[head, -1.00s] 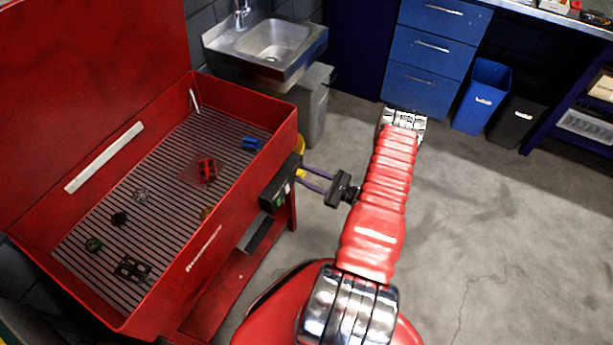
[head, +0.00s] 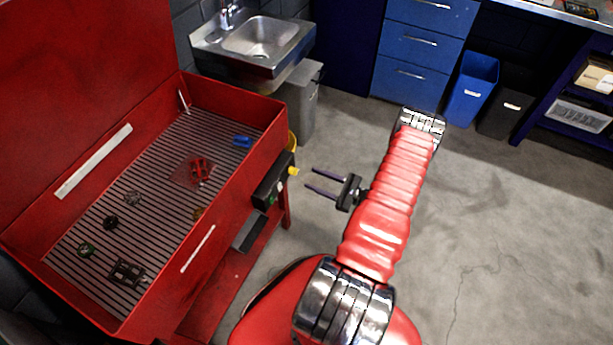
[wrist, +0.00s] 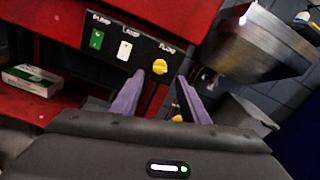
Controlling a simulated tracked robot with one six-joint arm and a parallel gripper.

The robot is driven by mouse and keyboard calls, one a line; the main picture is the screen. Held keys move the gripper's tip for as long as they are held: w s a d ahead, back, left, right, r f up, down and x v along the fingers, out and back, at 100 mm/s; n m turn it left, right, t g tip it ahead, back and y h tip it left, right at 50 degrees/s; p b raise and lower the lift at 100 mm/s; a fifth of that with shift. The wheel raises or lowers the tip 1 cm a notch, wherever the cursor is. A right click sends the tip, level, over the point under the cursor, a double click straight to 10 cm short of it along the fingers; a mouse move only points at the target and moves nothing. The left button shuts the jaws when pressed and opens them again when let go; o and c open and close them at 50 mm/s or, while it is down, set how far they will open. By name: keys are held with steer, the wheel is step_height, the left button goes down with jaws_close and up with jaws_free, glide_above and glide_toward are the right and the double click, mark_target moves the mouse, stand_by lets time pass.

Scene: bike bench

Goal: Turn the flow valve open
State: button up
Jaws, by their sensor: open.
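The flow valve is a yellow knob (wrist: 160,67) under the FLOW label at the right end of the black control panel (wrist: 110,42). In the head view the knob (head: 293,171) sticks out from the panel on the red washer's right side. My gripper (head: 309,179) is open and empty, its two purple fingers pointing at the panel, with a gap between fingertips and knob. In the wrist view the knob appears between the fingertips (wrist: 161,75). The knob's turned position is too small to read.
A green PUMP switch (wrist: 96,39) and a white LAMP switch (wrist: 125,50) sit left of the knob. The red washer basin (head: 225,235) holds several small parts. A steel sink (head: 262,38) stands behind, a grey bin (head: 303,100) below it. The floor to the right is clear.

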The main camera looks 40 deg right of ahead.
steer(key=v, duration=0.6)
steer(key=shift+s+d, duration=0.15)
steer(key=shift+s, duration=0.25)
steer(key=shift+f, duration=0.1)
